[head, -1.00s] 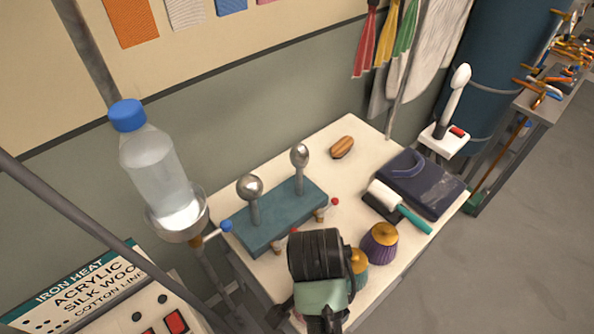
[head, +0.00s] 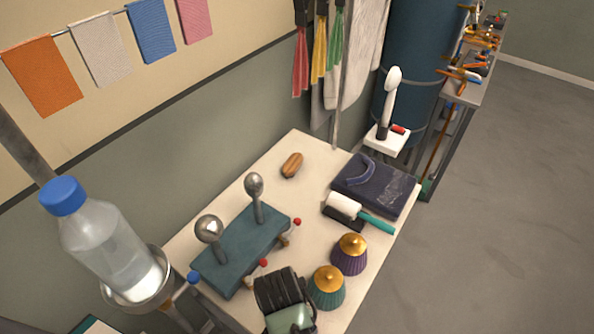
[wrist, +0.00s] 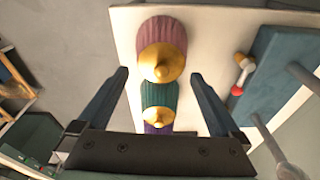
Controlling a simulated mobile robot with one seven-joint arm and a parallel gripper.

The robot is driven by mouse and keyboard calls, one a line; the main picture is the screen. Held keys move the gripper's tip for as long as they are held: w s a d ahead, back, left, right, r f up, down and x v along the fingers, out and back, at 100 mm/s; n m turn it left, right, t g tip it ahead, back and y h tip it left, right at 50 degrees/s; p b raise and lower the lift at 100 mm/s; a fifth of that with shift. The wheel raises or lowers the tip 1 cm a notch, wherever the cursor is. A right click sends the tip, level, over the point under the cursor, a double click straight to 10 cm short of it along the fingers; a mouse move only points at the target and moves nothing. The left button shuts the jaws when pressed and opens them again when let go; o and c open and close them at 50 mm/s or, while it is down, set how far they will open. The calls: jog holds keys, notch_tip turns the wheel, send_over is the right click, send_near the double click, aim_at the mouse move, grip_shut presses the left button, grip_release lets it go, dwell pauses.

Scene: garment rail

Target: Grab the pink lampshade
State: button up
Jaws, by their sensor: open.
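The pink lampshade (wrist: 163,32) shows in the wrist view, a ribbed dusky-pink shade with a gold cap, standing on the white table. It is first in a row with a teal lampshade (wrist: 160,95) and a purple lampshade (wrist: 157,129). My gripper (wrist: 160,73) is open and empty, its two dark fingers spread to either side of the row, the tips near the pink shade's gold cap. I cannot tell the height gap. In the head view the teal lampshade (head: 327,288) and purple lampshade (head: 350,254) show; the pink one is hidden there, and my wrist covers the table's near end.
A blue-grey stand (head: 240,250) with two metal knobs is left of the lampshades on the table (head: 320,150). A lint roller (head: 345,207) and folded dark cloth (head: 375,185) lie behind. A bottle (head: 105,245) stands in a holder at left. Floor at right is clear.

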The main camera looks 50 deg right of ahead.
jog(key=shift+w+d+f+p, duration=0.1)
jog(key=shift+d+f+p, duration=0.15)
jog(key=shift+f, duration=0.75)
jog(key=shift+d+f+p, duration=0.15)
jog(key=shift+d+f, duration=0.1)
jog(key=shift+f, duration=0.75)
jog(key=c, duration=1.5)
